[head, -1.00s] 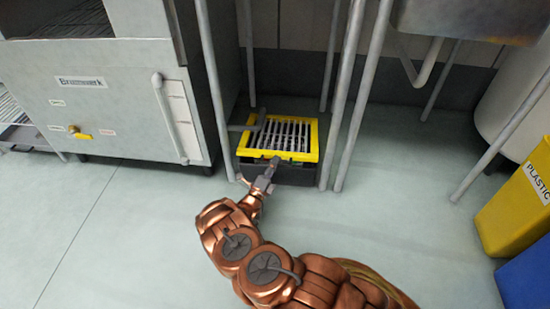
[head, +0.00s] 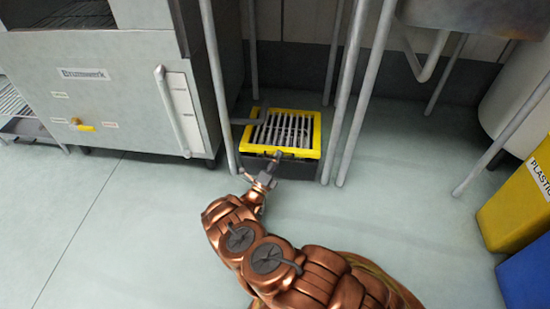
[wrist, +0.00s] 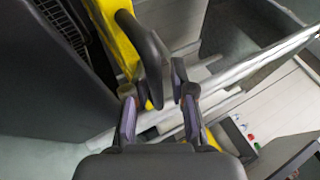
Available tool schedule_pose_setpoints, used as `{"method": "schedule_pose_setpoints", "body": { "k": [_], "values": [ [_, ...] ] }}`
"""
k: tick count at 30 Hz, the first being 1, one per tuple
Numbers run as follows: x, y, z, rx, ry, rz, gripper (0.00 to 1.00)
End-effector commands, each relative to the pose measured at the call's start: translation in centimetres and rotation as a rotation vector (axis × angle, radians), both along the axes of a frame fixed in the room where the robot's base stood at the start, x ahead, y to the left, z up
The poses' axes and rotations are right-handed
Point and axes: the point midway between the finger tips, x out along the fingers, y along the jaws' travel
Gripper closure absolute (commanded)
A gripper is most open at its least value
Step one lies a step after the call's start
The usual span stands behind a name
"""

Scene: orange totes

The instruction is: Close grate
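The grate (head: 316,135) has a yellow frame and pale bars. It lies on top of a low dark box (head: 298,170) on the floor and looks about level; any small gap under it is too small to tell. My gripper (head: 259,167) is at the grate's front edge, with its fingers spread. In the wrist view my gripper (wrist: 158,115) is open, and a curved black handle (wrist: 149,50) on the yellow frame (wrist: 128,35) reaches down to the space between the fingertips. I cannot tell whether a finger touches it.
Metal legs (head: 219,85) stand close on the left of the box, and more legs (head: 357,90) on its right. A steel appliance (head: 125,95) is at the left. Yellow (head: 518,205) and blue (head: 528,282) bins are at the right. The floor in front is clear.

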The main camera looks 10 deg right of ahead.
Motion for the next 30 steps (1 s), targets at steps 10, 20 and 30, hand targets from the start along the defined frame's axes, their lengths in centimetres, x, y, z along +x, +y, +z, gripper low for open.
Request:
{"method": "schedule_pose_setpoints", "body": {
  "k": [10,20,30],
  "values": [
    [0.0,0.1,0.0,-0.001,-0.001,0.001,0.63],
    [-0.9,1.1,-0.6,-0.002,-0.001,0.001,0.63],
    [-2.8,3.2,-2.0,-0.001,-0.001,0.001,0.63]
  ]
}}
